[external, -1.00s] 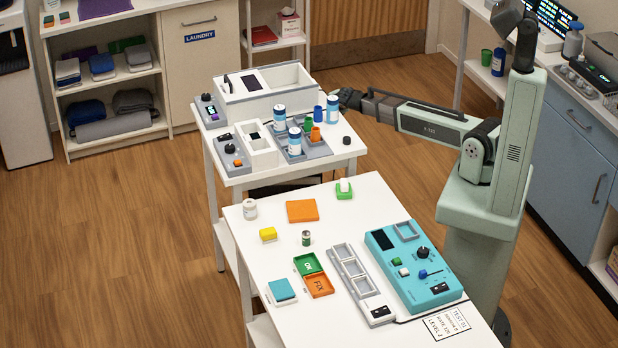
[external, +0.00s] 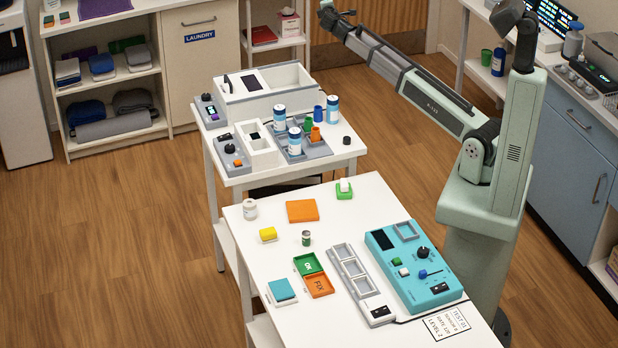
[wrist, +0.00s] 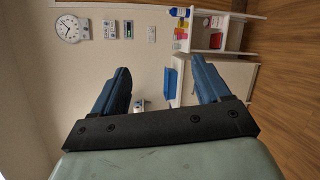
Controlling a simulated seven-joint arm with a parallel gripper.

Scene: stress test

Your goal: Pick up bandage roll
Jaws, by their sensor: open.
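A small white cylinder (external: 250,209) stands at the far left corner of the front white table; a small white piece (external: 344,185) sits in a green holder (external: 344,194) at its far edge. I cannot tell for sure which of these is the bandage roll. My gripper (wrist: 161,75) is open, with its two blue fingers wide apart and nothing between them. In the external view its end is small at the top edge, high and far beyond the tables. The wrist view faces a wall and shows neither white item.
The front table (external: 375,203) also holds an orange pad (external: 302,211), a yellow block (external: 268,234), green and orange trays and a teal device (external: 415,268). A rear cart (external: 333,162) carries bottles, cups and boxes. The wrist view shows a clock (wrist: 69,28) and shelves.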

